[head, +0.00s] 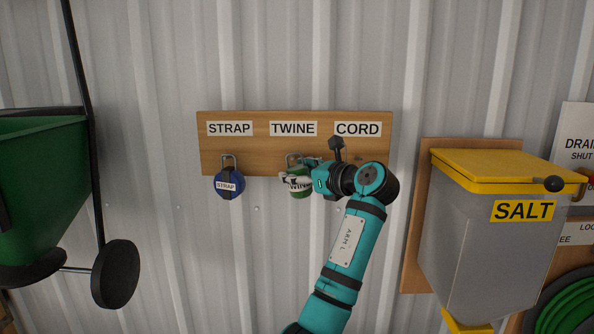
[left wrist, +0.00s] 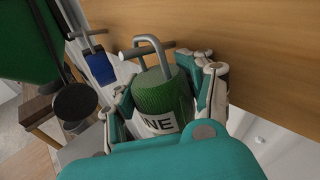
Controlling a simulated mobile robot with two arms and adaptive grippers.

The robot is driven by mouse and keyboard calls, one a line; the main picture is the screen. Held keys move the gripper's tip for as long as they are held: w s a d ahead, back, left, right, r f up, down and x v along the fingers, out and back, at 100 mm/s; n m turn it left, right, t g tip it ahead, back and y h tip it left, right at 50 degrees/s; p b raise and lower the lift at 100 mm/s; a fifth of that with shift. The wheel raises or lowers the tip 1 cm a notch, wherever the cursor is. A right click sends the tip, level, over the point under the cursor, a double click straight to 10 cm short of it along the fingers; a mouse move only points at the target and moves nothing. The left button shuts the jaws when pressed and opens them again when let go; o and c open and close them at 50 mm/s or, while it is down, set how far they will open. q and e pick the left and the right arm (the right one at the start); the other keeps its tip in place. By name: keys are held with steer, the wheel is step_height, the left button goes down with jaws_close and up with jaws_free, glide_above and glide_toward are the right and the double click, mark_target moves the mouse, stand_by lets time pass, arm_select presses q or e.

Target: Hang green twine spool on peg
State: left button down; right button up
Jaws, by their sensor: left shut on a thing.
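The green twine spool (head: 300,194) has a white label and is at the metal peg (head: 292,158) under the TWINE sign. My left gripper (head: 291,180) reaches in from the right and is shut on the spool. In the left wrist view the spool (left wrist: 163,96) sits upright between the two fingers, label toward my palm. My right gripper is not in view.
The wooden board (head: 260,150) has STRAP, TWINE and CORD signs. A blue strap spool (head: 228,184) hangs on the left peg. My arm covers part of the CORD area. A grey salt bin (head: 480,235) is at right, a green cart (head: 40,195) at left.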

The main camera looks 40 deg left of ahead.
arm_select(q)
steer(key=shift+f, duration=0.2)
steer(key=c, duration=1)
jaws_free()
steer(key=o, duration=0.6)
steer(key=shift+a, duration=0.35)
steer(key=shift+w+d, duration=0.15)
steer(key=shift+w, duration=0.05)
steer(key=shift+d, duration=0.4)
steer(key=d, duration=0.3)
steer(key=s+d+r, duration=0.1)
steer(key=d, duration=0.7)
steer(key=shift+s+r, duration=0.15)
steer(key=shift+r, duration=0.25)
steer(key=shift+f, duration=0.1)
